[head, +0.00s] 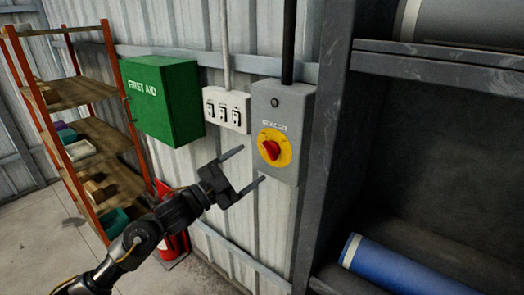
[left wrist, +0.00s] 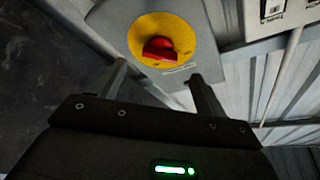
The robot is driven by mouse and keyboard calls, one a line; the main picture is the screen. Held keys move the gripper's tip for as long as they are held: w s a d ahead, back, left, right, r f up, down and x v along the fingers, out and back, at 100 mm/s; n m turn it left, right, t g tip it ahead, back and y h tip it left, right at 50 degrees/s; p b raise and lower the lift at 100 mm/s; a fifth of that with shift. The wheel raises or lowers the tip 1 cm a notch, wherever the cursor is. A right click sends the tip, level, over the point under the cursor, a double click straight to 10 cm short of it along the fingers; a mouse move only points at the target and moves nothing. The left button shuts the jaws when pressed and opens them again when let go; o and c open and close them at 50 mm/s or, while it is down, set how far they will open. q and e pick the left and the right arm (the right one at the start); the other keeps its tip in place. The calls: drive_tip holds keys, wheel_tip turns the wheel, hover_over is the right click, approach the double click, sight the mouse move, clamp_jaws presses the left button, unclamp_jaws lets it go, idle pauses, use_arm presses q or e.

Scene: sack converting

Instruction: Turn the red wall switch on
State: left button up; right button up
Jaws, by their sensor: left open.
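The red wall switch (head: 270,150) is a red knob on a round yellow plate (head: 284,157), fixed to the front of a grey box (head: 291,108) on the corrugated wall. In the left wrist view the red knob (left wrist: 158,49) shows ahead of the fingers, on its yellow plate (left wrist: 178,27). My left gripper (head: 252,169) is open and empty, its fingers pointing at the switch from the lower left. In the left wrist view its two fingers (left wrist: 158,82) are spread below the knob, apart from it. My right gripper is in neither view.
A white panel with several small switches (head: 226,110) and a green first aid box (head: 162,100) are left of the grey box. A dark metal rack (head: 329,130) stands close on the right, holding a blue roll (head: 395,270). An orange shelf (head: 70,95) and red extinguisher (head: 170,243) are left.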

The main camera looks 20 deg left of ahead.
sight(267, 152)
use_arm(q)
drive_tip(key=shift+p+x, duration=0.8)
drive_tip(key=shift+x, duration=2)
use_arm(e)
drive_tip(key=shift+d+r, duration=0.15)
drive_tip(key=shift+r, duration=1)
use_arm(q)
drive_tip(key=shift+f, duration=0.1)
drive_tip(key=shift+c, duration=0.4)
drive_tip(key=c, duration=0.9)
drive_tip(key=shift+m, duration=0.5)
drive_tip(key=shift+r+m+g+y+b, duration=0.3)
drive_tip(key=shift+m+g+y, duration=0.45)
drive_tip(key=shift+m, duration=1.9)
drive_tip(key=shift+r+m+g+y+b, duration=0.15)
drive_tip(key=shift+m+g+y+b, duration=0.6)
drive_tip(key=shift+m, duration=1.95)
drive_tip(key=shift+r+m+g+y+p, duration=0.15)
drive_tip(key=shift+m+g+y, duration=0.25)
drive_tip(key=shift+m+g, duration=1.5)
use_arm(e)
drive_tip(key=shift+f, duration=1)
use_arm(q)
drive_tip(key=shift+m+t, duration=0.8)
drive_tip(key=shift+m, duration=0.15)
